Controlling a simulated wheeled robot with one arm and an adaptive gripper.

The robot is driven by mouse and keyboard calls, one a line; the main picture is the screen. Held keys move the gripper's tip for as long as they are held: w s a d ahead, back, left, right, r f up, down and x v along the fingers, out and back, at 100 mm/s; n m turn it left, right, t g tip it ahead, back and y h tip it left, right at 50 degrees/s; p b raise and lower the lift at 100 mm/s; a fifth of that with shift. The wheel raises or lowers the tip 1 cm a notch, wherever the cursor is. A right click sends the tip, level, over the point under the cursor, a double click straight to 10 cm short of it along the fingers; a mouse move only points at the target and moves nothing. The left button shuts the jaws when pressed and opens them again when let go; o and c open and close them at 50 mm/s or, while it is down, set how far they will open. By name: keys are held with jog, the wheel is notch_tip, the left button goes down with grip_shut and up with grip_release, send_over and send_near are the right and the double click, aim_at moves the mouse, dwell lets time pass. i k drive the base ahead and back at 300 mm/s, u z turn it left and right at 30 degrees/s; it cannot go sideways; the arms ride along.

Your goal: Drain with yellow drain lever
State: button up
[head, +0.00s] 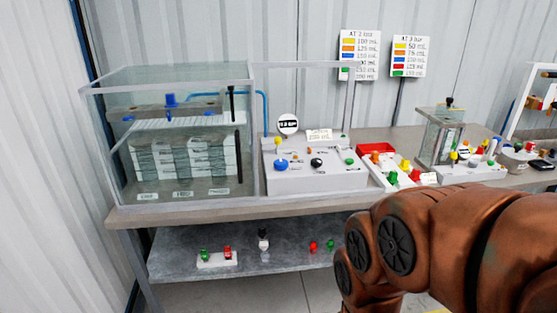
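I cannot tell which part is the yellow drain lever. A small yellow piece (278,142) stands at the left back of the pale control panel (315,182). Another yellow piece (405,164) is by the red tray, and a third yellow piece (454,155) is by the small clear tank at right. The large clear tank (100,140) stands at the left end of the bench, left of the panel. My copper arm crosses the lower right of the head view. My gripper is not in view.
The bench (240,208) runs along the corrugated wall. A red tray (375,149) and a small clear tank (428,135) stand right of the panel. The lower shelf (180,262) holds a green button (204,254) and a red button (228,252). Two colour charts hang behind.

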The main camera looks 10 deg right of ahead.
aim_at(277, 141)
jog(key=z, duration=0.05)
jog(key=k, duration=0.6)
jog(key=u, duration=0.85)
jog(key=i, duration=1.45)
jog(key=z, duration=0.75)
jog(key=i, duration=0.7)
jog(key=z, duration=0.05)
